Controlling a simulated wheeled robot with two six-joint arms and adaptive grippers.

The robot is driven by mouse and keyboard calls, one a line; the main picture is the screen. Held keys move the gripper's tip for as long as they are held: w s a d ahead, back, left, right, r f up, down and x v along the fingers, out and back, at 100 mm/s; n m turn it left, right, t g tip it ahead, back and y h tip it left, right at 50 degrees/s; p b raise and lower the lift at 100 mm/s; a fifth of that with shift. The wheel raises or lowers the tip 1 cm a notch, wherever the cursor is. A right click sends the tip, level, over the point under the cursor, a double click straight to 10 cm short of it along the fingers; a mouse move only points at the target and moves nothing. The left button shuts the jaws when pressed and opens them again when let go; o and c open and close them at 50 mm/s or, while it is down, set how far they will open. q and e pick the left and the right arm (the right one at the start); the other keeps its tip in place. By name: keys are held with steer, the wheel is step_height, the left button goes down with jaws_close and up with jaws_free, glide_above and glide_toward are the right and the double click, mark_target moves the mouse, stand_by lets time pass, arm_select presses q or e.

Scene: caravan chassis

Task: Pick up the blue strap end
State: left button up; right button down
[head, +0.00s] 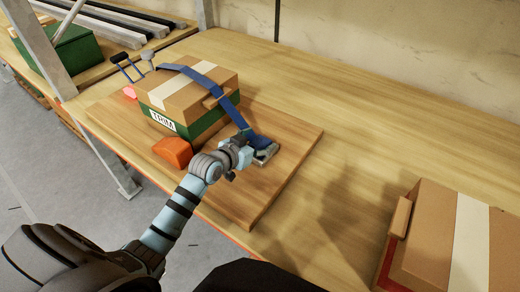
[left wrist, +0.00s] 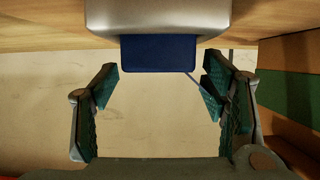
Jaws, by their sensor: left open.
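A blue strap (head: 228,108) runs over the cardboard box labelled TRIM and down its right side to a metal buckle (head: 266,153) on a wooden board. The blue strap end (left wrist: 158,54) shows in the left wrist view as a short flat tab sticking out of the grey metal buckle (left wrist: 160,18). My left gripper (head: 246,152) is beside the buckle in the head view. In the left wrist view my left gripper (left wrist: 158,82) is open, its green pads on either side of the tab, with gaps visible. In the head view the gripper partly hides the strap end. My right gripper is not in view.
The TRIM box (head: 188,95) sits on the board (head: 250,200), with an orange block (head: 173,152) at its front. Another cardboard box (head: 445,240) stands at the right. A metal post (head: 42,50) rises at the left. The bench (head: 370,130) between the board and right box is clear.

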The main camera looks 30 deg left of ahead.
arm_select(q)
steer(key=shift+w+d+f, duration=0.1)
steer(key=shift+w+f, duration=0.1)
steer(key=shift+w, duration=0.2)
steer(key=shift+s+r, duration=0.1)
steer(key=c, duration=1.4)
steer(key=shift+o, duration=0.2)
